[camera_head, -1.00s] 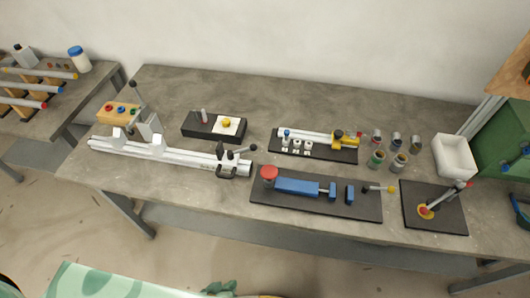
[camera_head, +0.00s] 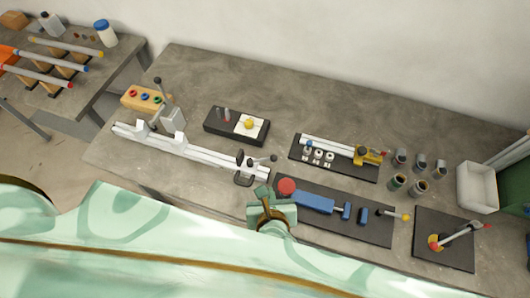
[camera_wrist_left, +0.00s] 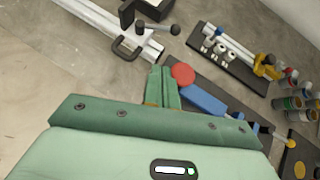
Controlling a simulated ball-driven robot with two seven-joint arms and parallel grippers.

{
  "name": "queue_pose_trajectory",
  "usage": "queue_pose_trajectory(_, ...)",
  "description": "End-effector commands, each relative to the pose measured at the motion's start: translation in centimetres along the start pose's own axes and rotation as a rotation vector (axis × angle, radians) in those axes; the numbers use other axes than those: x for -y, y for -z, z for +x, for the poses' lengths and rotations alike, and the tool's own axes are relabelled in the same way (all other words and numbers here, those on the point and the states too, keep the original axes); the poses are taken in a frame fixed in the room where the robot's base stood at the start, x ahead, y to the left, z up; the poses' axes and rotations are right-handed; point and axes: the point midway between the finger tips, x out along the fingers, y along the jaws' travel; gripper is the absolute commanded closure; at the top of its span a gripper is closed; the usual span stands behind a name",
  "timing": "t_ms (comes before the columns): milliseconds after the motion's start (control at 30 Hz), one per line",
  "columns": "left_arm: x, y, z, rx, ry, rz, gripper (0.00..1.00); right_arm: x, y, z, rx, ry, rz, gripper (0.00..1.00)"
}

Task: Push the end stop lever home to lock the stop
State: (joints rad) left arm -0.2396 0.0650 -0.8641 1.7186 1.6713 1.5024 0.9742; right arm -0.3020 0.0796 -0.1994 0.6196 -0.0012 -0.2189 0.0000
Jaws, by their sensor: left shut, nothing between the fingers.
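A pale metal rail (camera_head: 180,147) lies on the bench, and a dark end stop (camera_head: 244,168) sits at its right end. A lever (camera_head: 262,159) with a black ball knob sticks out rightward from the stop; it also shows in the left wrist view (camera_wrist_left: 160,28). A black U-shaped handle (camera_head: 243,181) is at the stop's near side. My green left gripper (camera_head: 263,193) is shut and empty, just right of and nearer than the stop, apart from the lever. In the left wrist view its fingers (camera_wrist_left: 162,75) point toward the rail end. My right gripper is not in view.
A dark board (camera_head: 335,221) with a red knob (camera_head: 287,187) and blue clamp is close to the right of my gripper. Farther back are a black block (camera_head: 222,128) and another fixture board (camera_head: 334,165). Several cups and a white bin (camera_head: 477,188) stand right.

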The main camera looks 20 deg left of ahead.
Motion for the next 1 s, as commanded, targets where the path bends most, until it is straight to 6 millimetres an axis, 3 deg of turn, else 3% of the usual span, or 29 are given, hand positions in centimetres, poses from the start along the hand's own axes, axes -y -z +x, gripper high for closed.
queue_pose_trajectory(367,-0.1,0.1,1.1,0.002,-0.002,0.005,1.0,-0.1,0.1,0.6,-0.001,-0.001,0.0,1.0)
queue_pose_trajectory(833,-0.1,0.3,10.5,0.005,-0.002,0.008,1.0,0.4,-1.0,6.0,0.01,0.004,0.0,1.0)
queue_pose_trajectory(1000,-0.1,-1.2,12.5,0.005,-0.002,0.007,1.0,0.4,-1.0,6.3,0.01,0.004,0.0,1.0)
